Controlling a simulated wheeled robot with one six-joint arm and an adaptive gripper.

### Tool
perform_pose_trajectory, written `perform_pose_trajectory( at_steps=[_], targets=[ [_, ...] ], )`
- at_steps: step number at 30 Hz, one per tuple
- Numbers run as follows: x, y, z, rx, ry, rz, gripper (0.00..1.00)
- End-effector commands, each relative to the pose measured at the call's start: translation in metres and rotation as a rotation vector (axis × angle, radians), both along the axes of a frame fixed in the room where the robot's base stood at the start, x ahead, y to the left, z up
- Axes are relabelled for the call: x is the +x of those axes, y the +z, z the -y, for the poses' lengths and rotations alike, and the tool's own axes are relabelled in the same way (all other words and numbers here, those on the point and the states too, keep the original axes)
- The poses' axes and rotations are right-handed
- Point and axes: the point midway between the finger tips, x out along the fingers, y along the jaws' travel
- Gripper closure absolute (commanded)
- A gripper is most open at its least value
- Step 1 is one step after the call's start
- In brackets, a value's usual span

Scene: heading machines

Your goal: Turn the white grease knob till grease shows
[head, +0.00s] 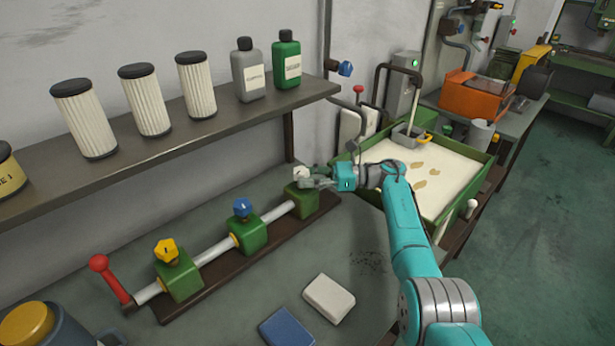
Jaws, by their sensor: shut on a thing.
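A green block manifold on a white pipe lies along the bench in the head view. The white grease knob (301,173) tops its right-hand green block (301,198). My gripper (310,180) reaches in from the right and is shut on the white knob. The fingers cover part of the knob. A blue knob (242,207) tops the middle block, and a yellow knob (166,250) tops the left block. I see no grease at the white knob, though the fingers hide some of that area.
A red-handled lever (108,276) stands at the pipe's left end. A white block (328,298) and a blue block (287,327) lie on the bench in front. A shelf (200,138) with filters and bottles runs behind. A green tray (478,180) of pale fluid stands right.

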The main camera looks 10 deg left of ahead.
Motion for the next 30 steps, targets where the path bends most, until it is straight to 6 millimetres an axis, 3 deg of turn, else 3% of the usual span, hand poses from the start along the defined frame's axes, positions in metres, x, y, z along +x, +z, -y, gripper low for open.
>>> perform_pose_trajectory(
  at_steps=[7,8,10,11,22,30],
  targets=[
    [0.000,-0.001,0.000,-0.001,-0.002,-0.001,0.92],
    [0.000,-0.001,0.000,-0.001,-0.002,-0.001,0.52],
    [0.000,-0.001,0.000,-0.001,-0.002,-0.001,0.34],
    [0.000,-0.001,0.000,-0.001,-0.002,-0.001,0.31],
    [0.001,0.000,0.005,-0.001,-0.002,0.000,0.31],
    [0.008,0.000,0.044,-0.001,-0.003,-0.002,0.31]
  ],
)
